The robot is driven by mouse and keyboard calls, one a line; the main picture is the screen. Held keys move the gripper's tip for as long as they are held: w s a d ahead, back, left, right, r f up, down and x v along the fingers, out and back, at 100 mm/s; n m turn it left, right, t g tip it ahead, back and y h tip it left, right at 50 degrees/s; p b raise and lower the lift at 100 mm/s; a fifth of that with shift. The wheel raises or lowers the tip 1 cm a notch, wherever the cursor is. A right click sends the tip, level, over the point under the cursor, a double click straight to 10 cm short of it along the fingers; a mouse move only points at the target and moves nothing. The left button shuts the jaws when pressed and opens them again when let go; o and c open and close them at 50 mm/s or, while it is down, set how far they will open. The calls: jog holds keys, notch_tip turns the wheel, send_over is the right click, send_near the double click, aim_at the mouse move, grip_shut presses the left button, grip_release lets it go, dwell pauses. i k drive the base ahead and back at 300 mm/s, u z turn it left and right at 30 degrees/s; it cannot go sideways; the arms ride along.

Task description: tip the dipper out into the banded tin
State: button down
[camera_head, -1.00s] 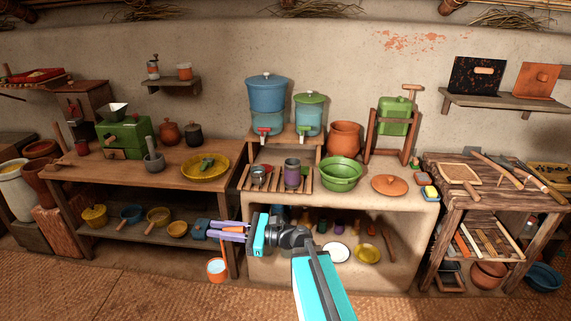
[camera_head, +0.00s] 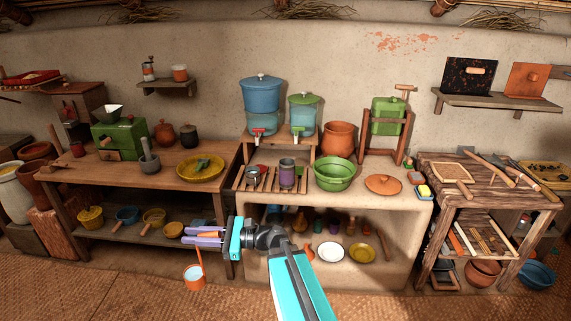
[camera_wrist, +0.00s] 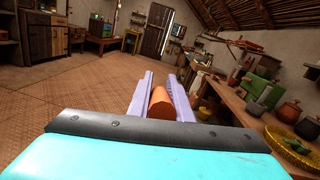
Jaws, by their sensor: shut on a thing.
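My gripper (camera_head: 190,235) is shut on the orange handle of the dipper, in front of the left bench. The dipper's cup (camera_head: 194,278), orange with a pale inside, hangs below the jaws, low over the floor. Its contents are too small to tell. The wrist view shows the orange handle (camera_wrist: 160,103) between my two lilac fingers (camera_wrist: 160,78); the cup is hidden there.
Dispensers (camera_head: 262,105) with taps stand behind. The left bench (camera_head: 143,178) with its lower shelf is near my gripper. The floor in front is clear.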

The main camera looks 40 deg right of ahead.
aim_at(287, 174)
jog(key=z, duration=0.05)
jog(key=i, duration=0.95)
jog(key=u, duration=0.05)
